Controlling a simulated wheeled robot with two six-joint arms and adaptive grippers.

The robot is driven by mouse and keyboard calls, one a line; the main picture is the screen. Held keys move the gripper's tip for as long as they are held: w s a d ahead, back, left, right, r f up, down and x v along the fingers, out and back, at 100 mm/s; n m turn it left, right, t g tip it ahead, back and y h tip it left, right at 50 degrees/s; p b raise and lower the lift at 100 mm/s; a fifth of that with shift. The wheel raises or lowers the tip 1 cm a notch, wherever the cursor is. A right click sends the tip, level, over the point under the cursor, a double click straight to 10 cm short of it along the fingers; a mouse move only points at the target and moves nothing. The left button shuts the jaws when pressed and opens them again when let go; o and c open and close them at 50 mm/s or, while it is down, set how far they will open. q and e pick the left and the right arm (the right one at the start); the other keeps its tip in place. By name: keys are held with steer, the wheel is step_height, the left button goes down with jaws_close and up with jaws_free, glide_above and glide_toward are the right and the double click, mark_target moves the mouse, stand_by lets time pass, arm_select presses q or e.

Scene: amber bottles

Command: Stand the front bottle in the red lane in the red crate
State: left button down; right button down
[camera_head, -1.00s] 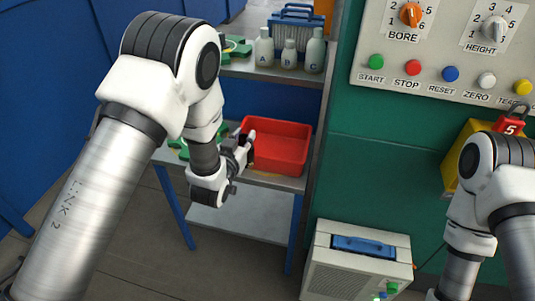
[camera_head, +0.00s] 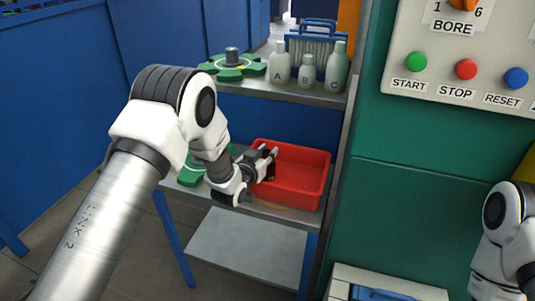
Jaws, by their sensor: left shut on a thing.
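The red crate (camera_head: 312,198) sits on the middle shelf of the rack, and its visible floor is bare. My left gripper (camera_head: 270,163) is at the crate's left side, with its fingers over the crate's inside. It is shut on a small dark thing, most likely the bottle, which is mostly hidden by the fingers and wrist. I cannot tell whether it touches the crate floor. The red lane is not in view. My right arm shows at the right edge, but its gripper is out of view.
Grey bottles A (camera_head: 279,64), B (camera_head: 306,72) and C (camera_head: 337,67) stand on the upper shelf, beside a green gear-shaped part (camera_head: 232,66). Another green part (camera_head: 192,172) lies left of the crate. A green panel (camera_head: 430,215) stands to the right.

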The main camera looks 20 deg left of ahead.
arm_select(q)
steer(key=c, duration=0.9)
jaws_free()
steer(key=shift+f, duration=0.1)
steer(key=shift+c, duration=0.2)
